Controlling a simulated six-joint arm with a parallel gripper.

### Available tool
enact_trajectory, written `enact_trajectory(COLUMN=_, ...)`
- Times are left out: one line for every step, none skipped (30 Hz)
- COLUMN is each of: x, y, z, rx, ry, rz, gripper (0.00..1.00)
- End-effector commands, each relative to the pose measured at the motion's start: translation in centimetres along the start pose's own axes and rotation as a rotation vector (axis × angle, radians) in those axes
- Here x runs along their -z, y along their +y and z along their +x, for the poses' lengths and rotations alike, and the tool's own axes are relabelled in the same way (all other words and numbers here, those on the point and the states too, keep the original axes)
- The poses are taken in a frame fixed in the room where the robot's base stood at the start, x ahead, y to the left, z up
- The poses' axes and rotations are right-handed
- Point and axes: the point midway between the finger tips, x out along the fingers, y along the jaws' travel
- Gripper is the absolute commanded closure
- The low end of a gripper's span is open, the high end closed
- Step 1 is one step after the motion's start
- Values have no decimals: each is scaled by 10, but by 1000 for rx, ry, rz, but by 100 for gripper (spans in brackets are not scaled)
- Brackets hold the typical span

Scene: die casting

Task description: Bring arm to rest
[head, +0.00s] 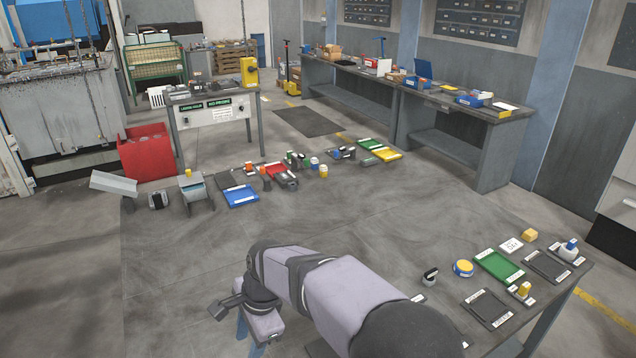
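My arm (340,290) reaches in from the bottom edge and bends at a dark wrist joint left of the table. My gripper (222,308) seems to be the small dark end part at the left of the wrist, over the floor. Its fingers are too small and dark to tell whether they are open or shut. No held object can be made out. The near table (540,318) stands to the right of the arm.
The near table carries a green tray (499,266), dark trays, a blue-and-yellow round item (463,268) and a yellow block (529,235). A blue tray (241,196) and several small items lie farther back. A red bin (146,152) stands at left. Floor left of my arm is clear.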

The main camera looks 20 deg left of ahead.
Motion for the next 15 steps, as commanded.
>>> enact_trajectory(x=33, y=14, z=-13, rx=1, ry=24, rz=-28, gripper=60)
enact_trajectory(x=51, y=24, z=-19, rx=-2, ry=38, rz=-55, gripper=60)
enact_trajectory(x=73, y=38, z=-27, rx=-7, ry=57, rz=-93, gripper=60)
enact_trajectory(x=89, y=50, z=-32, rx=-11, ry=69, rz=-120, gripper=60)
enact_trajectory(x=104, y=62, z=-38, rx=-18, ry=81, rz=-148, gripper=60)
enact_trajectory(x=124, y=81, z=-45, rx=-27, ry=98, rz=-187, gripper=60)
enact_trajectory(x=137, y=95, z=-50, rx=-35, ry=108, rz=-216, gripper=60)
enact_trajectory(x=150, y=111, z=-55, rx=-44, ry=119, rz=-246, gripper=60)
enact_trajectory(x=166, y=133, z=-61, rx=-59, ry=130, rz=-286, gripper=60)
enact_trajectory(x=176, y=150, z=-65, rx=-70, ry=138, rz=-316, gripper=60)
enact_trajectory(x=186, y=168, z=-69, rx=-82, ry=146, rz=-348, gripper=60)
enact_trajectory(x=196, y=192, z=-73, rx=-99, ry=152, rz=-389, gripper=60)
enact_trajectory(x=202, y=210, z=-76, rx=-113, ry=155, rz=-420, gripper=60)
enact_trajectory(x=207, y=227, z=-78, rx=-125, ry=159, rz=-450, gripper=60)
enact_trajectory(x=212, y=249, z=-80, rx=-141, ry=160, rz=-488, gripper=60)
